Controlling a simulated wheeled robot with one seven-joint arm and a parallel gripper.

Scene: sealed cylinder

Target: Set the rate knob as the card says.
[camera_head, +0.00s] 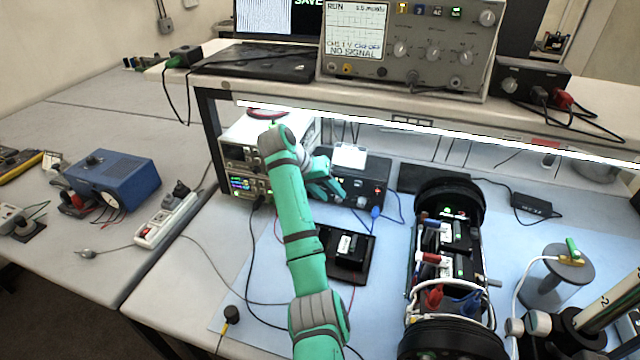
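My teal arm reaches up the middle of the bench, and my gripper (335,192) is at the front left of a dark box (372,168) under the shelf. A small white card (350,156) stands on top of this box; its writing is too small to read. The box has a few small red and blue fittings on its front. My gripper and wrist hide the left part of that front, and I cannot make out the rate knob. I cannot tell whether the fingers touch anything or are apart.
A stack of instruments (244,160) stands left of the box, partly behind my arm. A black tray (347,262) lies in front. The lit shelf edge (440,132) hangs above. Blue mat (392,225) shows between them.

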